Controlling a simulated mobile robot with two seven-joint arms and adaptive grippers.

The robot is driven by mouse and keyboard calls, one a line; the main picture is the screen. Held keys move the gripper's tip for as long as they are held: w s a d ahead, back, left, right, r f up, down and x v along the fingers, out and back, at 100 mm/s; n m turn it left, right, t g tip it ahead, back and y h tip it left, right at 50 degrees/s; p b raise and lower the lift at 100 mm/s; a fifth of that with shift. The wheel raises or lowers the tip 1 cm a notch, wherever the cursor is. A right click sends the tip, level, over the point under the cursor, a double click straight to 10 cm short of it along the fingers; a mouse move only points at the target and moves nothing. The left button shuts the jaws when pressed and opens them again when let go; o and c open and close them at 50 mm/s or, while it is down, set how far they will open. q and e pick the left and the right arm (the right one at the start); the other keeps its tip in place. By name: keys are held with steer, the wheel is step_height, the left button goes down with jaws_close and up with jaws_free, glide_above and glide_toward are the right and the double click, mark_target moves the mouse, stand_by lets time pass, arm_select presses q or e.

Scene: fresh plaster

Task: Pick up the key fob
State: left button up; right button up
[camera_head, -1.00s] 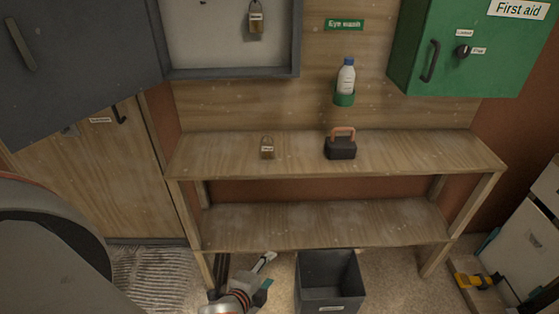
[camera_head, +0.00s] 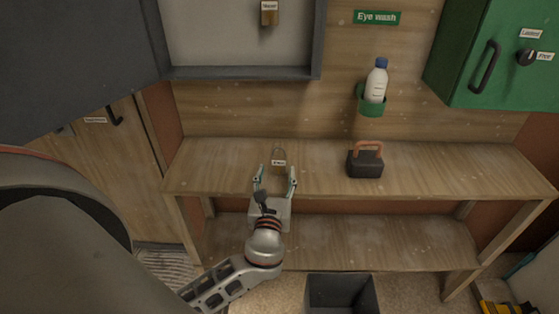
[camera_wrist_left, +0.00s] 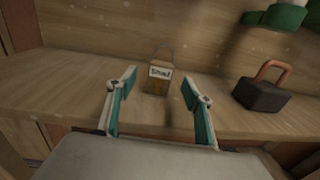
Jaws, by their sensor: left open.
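The key fob, a small tan block with a wire loop on top and a white label (camera_head: 279,163), stands upright on the top of the wooden bench. In the left wrist view the key fob (camera_wrist_left: 157,86) appears beyond and between my fingertips, its label facing me. My left gripper (camera_head: 276,178) is open and empty in front of the key fob. Its two teal-padded fingers (camera_wrist_left: 159,84) point toward the fob, with one on each side in the picture. Contact with the fob cannot be seen. My right gripper is not in view.
A dark block with an orange handle (camera_head: 365,163) stands to the right on the wooden bench (camera_head: 450,172). An eye wash bottle (camera_head: 376,82) sits in a green wall holder. A similar tagged fob (camera_head: 270,13) hangs in the grey cabinet. A dark bin (camera_head: 340,292) stands below.

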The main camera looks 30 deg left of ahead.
mark_target(278, 163)
arm_select(q)
steer(key=x, duration=0.6)
steer(key=shift+w+f, duration=0.1)
steer(key=shift+w, duration=0.15)
steer(key=c, duration=1.2)
